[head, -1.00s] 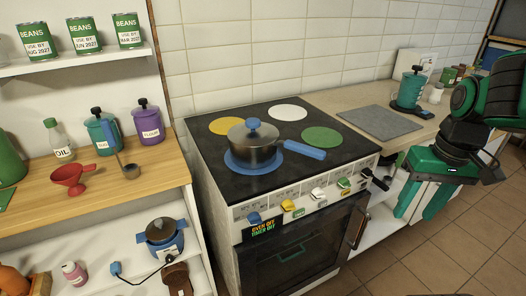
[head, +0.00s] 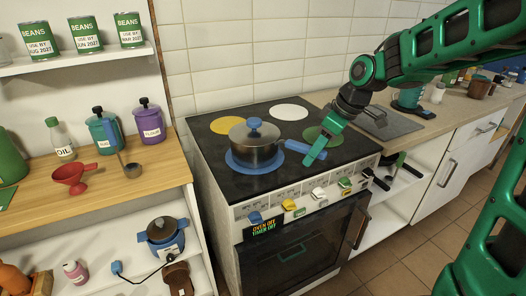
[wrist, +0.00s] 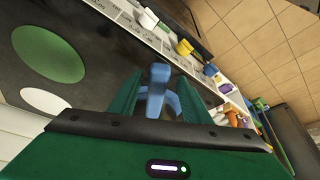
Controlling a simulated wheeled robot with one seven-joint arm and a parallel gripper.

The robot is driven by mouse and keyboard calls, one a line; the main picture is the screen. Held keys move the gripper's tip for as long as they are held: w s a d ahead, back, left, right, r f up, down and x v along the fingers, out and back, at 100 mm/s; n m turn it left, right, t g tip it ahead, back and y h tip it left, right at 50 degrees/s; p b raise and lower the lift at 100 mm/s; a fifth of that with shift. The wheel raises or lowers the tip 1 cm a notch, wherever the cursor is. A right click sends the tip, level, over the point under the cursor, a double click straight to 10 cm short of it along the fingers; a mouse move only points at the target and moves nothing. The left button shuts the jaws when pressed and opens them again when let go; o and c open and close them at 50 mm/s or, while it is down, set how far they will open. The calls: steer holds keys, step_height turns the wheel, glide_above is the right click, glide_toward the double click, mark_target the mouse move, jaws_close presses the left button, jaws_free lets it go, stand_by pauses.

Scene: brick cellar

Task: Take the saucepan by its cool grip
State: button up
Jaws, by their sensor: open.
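The steel saucepan (head: 252,150) stands on the blue ring at the front left of the black cooktop (head: 230,184). It has a lid with a blue knob (head: 254,124) and a blue handle (head: 292,146) pointing right. My gripper (head: 310,158) is open at the handle's outer end. In the wrist view a blue part that looks like the handle (wrist: 158,78) shows between my two green fingers, with gaps to both. Whether either finger touches it I cannot tell. The pan's body is not clear in the wrist view.
Yellow (head: 227,125), white (head: 290,112) and green (head: 318,135) burner discs lie free of pots. Knobs line the stove's front edge. A grey board (head: 396,128) lies on the right counter. A wooden shelf with jars stands left.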

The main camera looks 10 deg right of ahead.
steer(key=shift+w+x, duration=0.2)
steer(key=shift+x, duration=1.15)
steer(key=shift+w+x, duration=0.15)
steer(key=shift+x, duration=1.25)
steer(key=shift+w+a+r, duration=0.1)
steer(key=shift+a+r, duration=0.05)
steer(key=shift+r, duration=0.05)
jaws_close()
